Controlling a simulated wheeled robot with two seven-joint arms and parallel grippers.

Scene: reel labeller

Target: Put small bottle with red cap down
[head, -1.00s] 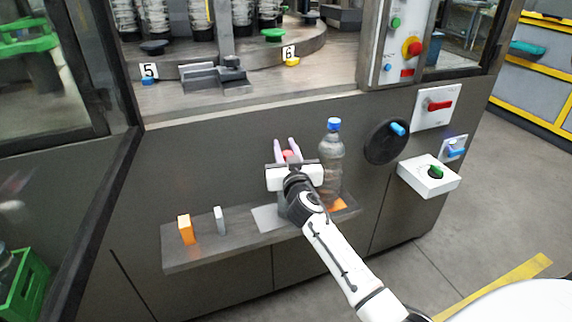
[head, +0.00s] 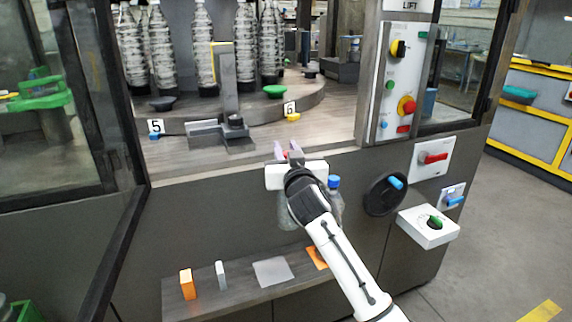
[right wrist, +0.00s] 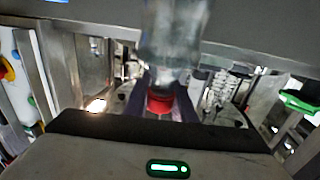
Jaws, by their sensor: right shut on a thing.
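My right gripper (head: 288,152) is shut on the small bottle with the red cap, at the cap and neck. In the right wrist view, the red cap (right wrist: 160,101) sits between the fingers and the clear bottle body (right wrist: 177,38) extends beyond it. In the head view, part of the bottle's clear body (head: 287,212) shows below the gripper, above the shelf (head: 225,301). A larger clear bottle with a blue cap (head: 334,182) is just to the right, its lower part hidden by my arm. My left gripper is not in view.
The shelf bears an orange block (head: 187,284), a grey block (head: 221,275), a bare light grey pad (head: 273,271) and an orange pad (head: 317,257). Above is the machine deck with several bottles (head: 160,50). A black handwheel (head: 378,200) and a switch box (head: 427,227) stick out at right.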

